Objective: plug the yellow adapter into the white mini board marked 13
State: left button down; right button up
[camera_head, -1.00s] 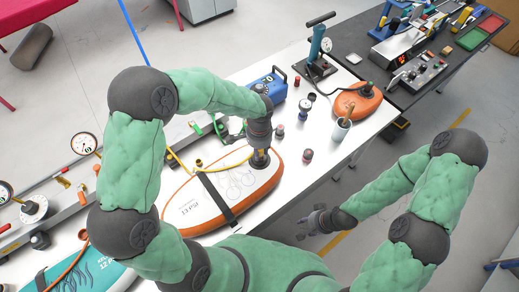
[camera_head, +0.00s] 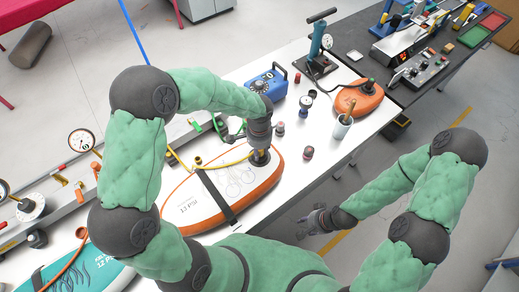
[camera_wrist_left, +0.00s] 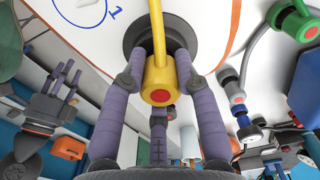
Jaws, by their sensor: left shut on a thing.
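The white mini board (camera_head: 190,190) with an orange edge and the mark 13 lies on the white bench in the head view. Its dark round valve (camera_wrist_left: 133,45) shows in the left wrist view. My left gripper (camera_head: 260,155) points down over the valve at the board's right end. In the left wrist view its fingers are shut on the yellow adapter (camera_wrist_left: 159,75), which has a red dot and a yellow hose. The adapter is over the valve; I cannot tell whether it is seated. My right gripper (camera_head: 315,221) is empty and open, off the bench's front edge.
A black strap (camera_head: 215,200) crosses the board. A blue case (camera_head: 268,84), a pump (camera_head: 318,45), a cup with tools (camera_head: 342,126) and a small orange board (camera_head: 360,100) stand around it. A teal board (camera_head: 85,272) lies at the lower left.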

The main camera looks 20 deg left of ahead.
pick_arm(q)
jog(key=c, duration=0.8)
grip_release()
jog(key=shift+c, duration=0.2)
notch_tip(320, 180, up, 12)
jog(key=shift+f, duration=0.1)
